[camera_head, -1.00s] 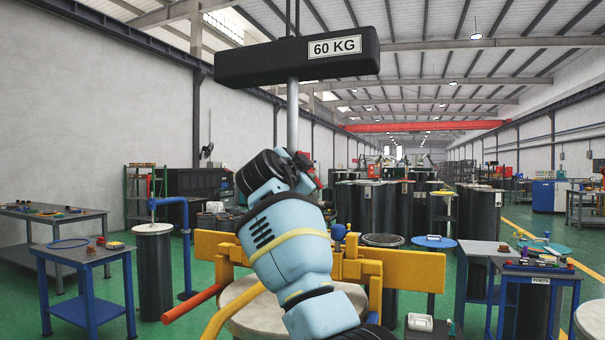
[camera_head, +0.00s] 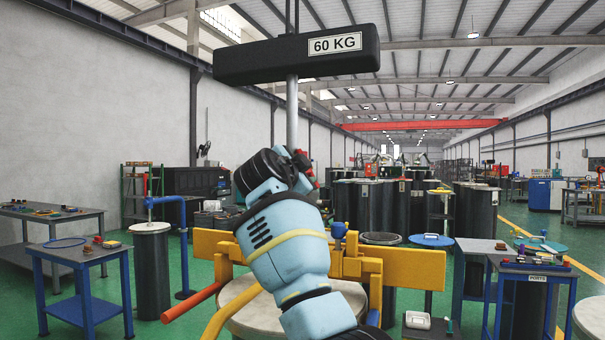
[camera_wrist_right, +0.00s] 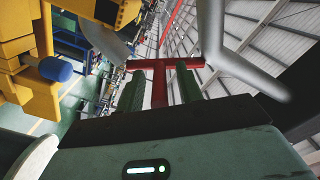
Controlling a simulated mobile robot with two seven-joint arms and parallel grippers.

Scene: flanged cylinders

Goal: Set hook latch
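A red T-shaped part (camera_wrist_right: 160,82), which looks like the latch, shows ahead of my right gripper in the wrist view. My right gripper (camera_wrist_right: 161,90) has its two green fingers apart, one on each side of the red stem, with gaps visible. I cannot tell if they touch the crossbar. In the head view the right gripper (camera_head: 310,172) is mostly hidden behind my blue wrist, beside the hanging grey rod (camera_head: 292,110). The rod passes under a black block marked 60 KG (camera_head: 250,62). The hook itself is not clearly visible. My left gripper is not in view.
A yellow beam frame (camera_head: 400,268) with a blue knob (camera_head: 338,230) stands behind my arm, over a round pale lid (camera_head: 240,300). An orange bar (camera_head: 192,301) juts left. Side tables (camera_head: 85,262) and dark cylinders (camera_head: 476,225) stand around on green floor.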

